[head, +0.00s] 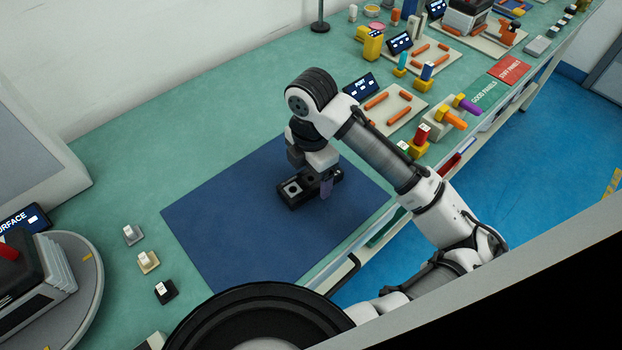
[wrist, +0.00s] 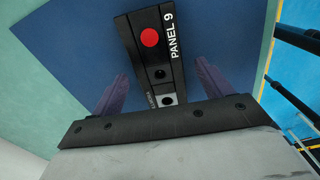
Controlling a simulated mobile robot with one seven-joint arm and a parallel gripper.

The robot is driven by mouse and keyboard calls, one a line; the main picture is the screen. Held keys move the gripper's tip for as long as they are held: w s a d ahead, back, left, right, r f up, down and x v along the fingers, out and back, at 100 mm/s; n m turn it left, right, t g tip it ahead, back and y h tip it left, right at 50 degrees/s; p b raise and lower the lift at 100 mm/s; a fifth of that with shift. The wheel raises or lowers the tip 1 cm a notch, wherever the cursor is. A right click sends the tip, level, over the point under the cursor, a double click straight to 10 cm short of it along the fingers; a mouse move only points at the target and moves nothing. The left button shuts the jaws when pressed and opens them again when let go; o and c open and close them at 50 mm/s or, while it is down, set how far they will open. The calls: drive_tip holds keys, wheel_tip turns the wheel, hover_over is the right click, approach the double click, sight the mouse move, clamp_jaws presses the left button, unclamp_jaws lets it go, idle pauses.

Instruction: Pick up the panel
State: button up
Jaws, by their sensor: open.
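The panel (wrist: 150,45) is a narrow black bar marked "PANEL 9" with a red dot. It lies on the blue mat (head: 235,210), and in the head view the panel (head: 291,199) shows beside and below my wrist. My gripper (wrist: 162,74) is open, with one purple finger on each side of the panel and a gap showing on both sides in the wrist view. The near end of the panel is hidden under the gripper body.
Three small switch-like blocks, white (head: 132,235), tan (head: 148,262) and black (head: 165,291), stand left of the mat. A round turntable (head: 90,285) is at the far left. Trays with orange rods (head: 388,106) and colored parts crowd the bench's far right. The mat around the panel is clear.

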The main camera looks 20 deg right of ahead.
drive_tip(key=shift+f, duration=0.25)
drive_tip(key=c, duration=1.2)
drive_tip(key=shift+r, duration=0.2)
